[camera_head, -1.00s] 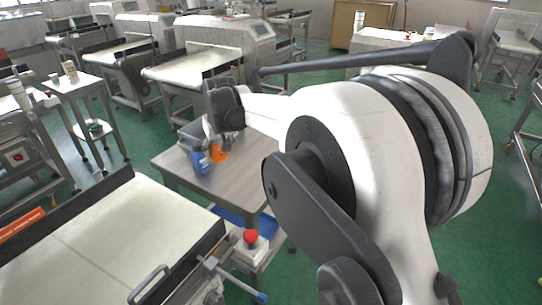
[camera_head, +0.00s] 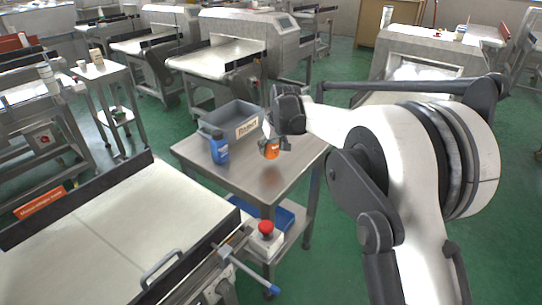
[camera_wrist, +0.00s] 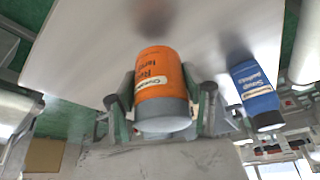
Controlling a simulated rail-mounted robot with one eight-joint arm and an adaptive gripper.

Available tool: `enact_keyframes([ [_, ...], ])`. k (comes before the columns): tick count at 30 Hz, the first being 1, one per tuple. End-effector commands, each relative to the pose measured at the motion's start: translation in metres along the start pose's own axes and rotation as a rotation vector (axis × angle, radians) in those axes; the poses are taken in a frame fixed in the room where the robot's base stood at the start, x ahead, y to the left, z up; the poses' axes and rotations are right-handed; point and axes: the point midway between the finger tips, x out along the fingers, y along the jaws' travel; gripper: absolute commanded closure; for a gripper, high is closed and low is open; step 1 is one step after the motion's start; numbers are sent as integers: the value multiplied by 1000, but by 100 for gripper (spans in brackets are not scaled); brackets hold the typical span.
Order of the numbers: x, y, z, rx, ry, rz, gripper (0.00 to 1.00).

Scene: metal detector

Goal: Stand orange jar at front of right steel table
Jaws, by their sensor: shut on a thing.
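The orange jar (camera_head: 271,151) with a grey lid is between the fingers of my gripper (camera_head: 272,143), over the steel table (camera_head: 245,177). In the wrist view the jar (camera_wrist: 160,84) fills the middle, and my gripper (camera_wrist: 160,112) is shut on its sides. The jar looks upright in the head view. A soft shadow lies on the table below it, so it seems held above the surface. A blue bottle (camera_head: 219,149) stands on the same table to its left; it also shows in the wrist view (camera_wrist: 256,95).
A grey bin (camera_head: 232,119) with a label stands at the table's back. The table's front and right are bare. A blue tray (camera_head: 285,214) is on the lower shelf.

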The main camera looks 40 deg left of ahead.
Motion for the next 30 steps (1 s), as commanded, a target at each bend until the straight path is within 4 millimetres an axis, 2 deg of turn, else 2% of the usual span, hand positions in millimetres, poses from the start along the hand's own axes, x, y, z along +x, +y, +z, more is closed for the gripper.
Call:
enact_keyframes([
  [7, 30, 0, 12, 0, 0, 0, 90],
  [19, 34, 0, 14, -1, 0, 0, 90],
  [20, 34, 0, 14, -1, 0, 0, 52],
  [21, 34, 0, 14, -1, 0, 0, 47],
  [24, 33, 0, 14, -1, 0, 0, 37],
  [30, 33, 0, 14, -1, 0, 0, 37],
])
